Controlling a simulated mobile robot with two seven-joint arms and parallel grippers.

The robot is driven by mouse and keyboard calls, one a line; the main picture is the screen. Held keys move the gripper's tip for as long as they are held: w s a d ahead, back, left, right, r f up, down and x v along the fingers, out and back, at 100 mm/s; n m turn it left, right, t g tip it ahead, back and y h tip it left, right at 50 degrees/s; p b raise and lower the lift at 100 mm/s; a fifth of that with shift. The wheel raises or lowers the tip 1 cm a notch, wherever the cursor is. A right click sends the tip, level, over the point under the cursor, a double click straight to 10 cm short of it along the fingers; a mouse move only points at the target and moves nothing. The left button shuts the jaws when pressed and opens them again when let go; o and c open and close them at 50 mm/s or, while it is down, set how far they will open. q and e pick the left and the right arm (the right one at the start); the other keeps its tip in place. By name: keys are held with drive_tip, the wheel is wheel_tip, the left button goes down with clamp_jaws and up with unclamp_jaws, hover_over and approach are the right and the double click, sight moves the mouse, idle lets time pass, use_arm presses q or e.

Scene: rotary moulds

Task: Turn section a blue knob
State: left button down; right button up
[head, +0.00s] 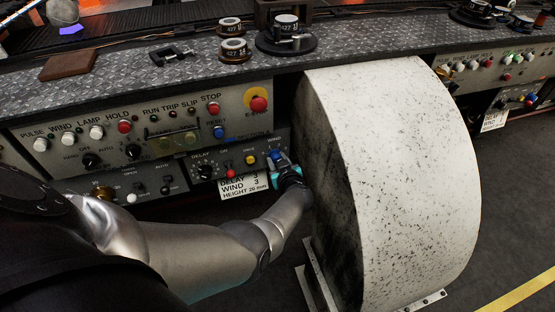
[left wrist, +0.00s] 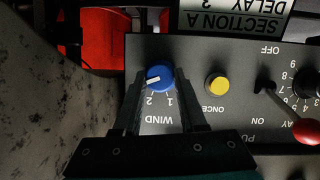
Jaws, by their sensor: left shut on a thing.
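The section A blue knob (left wrist: 160,77) sits on a dark panel above the label WIND in the left wrist view, which shows the panel upside down. Its white pointer points left in that view, a little past the mark 2. My left gripper (left wrist: 160,92) has one finger on each side of the knob and is shut on it. In the head view the left gripper (head: 287,171) is at the panel's right end, partly covering the blue knob (head: 275,155). My right gripper is not in view.
A yellow button (left wrist: 217,84) and a red-tipped lever (left wrist: 304,130) are beside the knob. A placard (head: 243,188) reads DELAY 3, WIND 3, HEIGHT 20 mm. A large speckled white drum (head: 420,170) stands close right of my arm. The upper panel carries several knobs and an E-stop (head: 258,101).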

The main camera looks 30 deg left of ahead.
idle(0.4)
use_arm(q)
drive_tip(key=shift+c, duration=2.3)
unclamp_jaws()
drive_tip(key=shift+d+r, duration=0.1)
